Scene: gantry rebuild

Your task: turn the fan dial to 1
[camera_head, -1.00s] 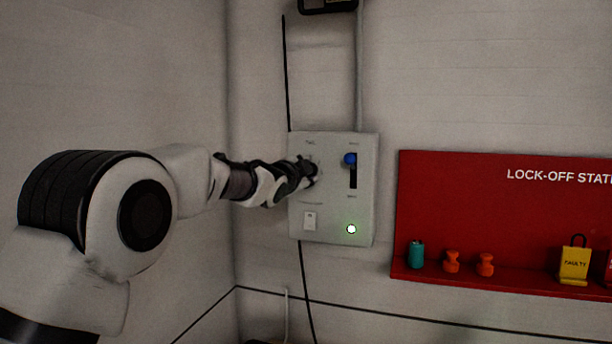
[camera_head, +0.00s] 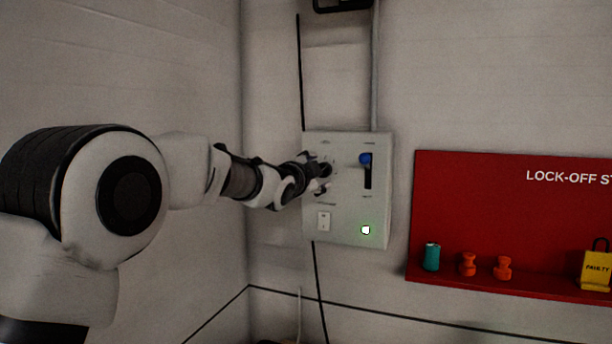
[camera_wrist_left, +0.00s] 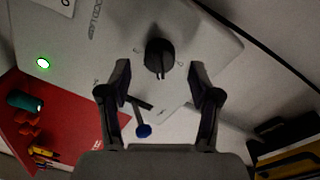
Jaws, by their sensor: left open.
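The fan dial is a round black knob (camera_wrist_left: 159,55) on the pale control panel (camera_head: 348,225). In the wrist view it lies ahead of and between my fingertips, with small pale marks around it. A ridge on it points toward the gripper; I cannot read which mark it meets. My left gripper (camera_head: 325,172) is open in front of the panel's upper left and largely hides the dial in the head view. In the wrist view its fingers (camera_wrist_left: 160,78) stand apart on either side, with no clear contact with the knob. My right gripper is not in view.
A blue-tipped lever (camera_head: 365,159) in a black slot sits right of the dial. A red lock-off board (camera_head: 480,200) with tags and several small items hangs to the right.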

